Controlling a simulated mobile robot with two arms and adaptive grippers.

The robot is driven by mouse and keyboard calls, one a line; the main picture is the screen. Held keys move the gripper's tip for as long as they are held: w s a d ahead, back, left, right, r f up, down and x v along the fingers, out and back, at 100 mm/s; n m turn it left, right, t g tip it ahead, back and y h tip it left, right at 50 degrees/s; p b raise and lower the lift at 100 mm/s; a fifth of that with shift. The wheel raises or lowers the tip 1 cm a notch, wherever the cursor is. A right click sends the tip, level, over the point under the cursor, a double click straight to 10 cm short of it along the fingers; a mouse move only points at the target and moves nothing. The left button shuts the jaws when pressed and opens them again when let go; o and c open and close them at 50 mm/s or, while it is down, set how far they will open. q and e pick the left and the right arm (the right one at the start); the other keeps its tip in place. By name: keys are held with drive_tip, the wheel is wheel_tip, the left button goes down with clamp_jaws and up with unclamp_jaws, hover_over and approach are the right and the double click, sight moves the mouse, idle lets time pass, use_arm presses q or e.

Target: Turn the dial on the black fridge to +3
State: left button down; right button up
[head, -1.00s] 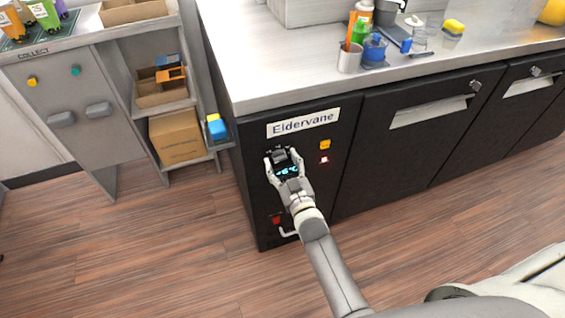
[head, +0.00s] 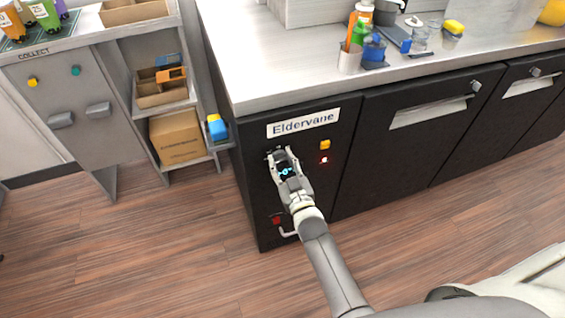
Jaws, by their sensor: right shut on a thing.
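The black fridge (head: 345,195) stands under the counter, with a white "Eldervane" label (head: 303,122) near the top of its front panel. My right gripper (head: 280,157) is at the panel below the label, its fingers shut around the dial. The dial is mostly hidden by the gripper, and its setting and any numbers cannot be read. A small lit blue mark shows between the fingers. My left gripper is not in view.
A red switch (head: 277,219) is lower on the panel. The counter (head: 270,75) overhangs above. A grey shelf with boxes stands left; the floor is clear.

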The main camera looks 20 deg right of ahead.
drive_tip(key=m+p, duration=0.1)
drive_tip(key=m, duration=0.3)
drive_tip(key=shift+d, duration=0.1)
drive_tip(key=m, duration=0.3)
drive_tip(key=shift+p, duration=0.3)
drive_tip(key=m, duration=0.2)
drive_tip(key=shift+f+m, duration=0.1)
drive_tip(key=shift+m, duration=0.3)
drive_tip(key=shift+f+m+b, duration=0.15)
drive_tip(key=shift+m+b, duration=0.95)
drive_tip(key=shift+m, duration=3.7)
drive_tip(key=o, duration=1)
drive_tip(key=shift+d, duration=0.1)
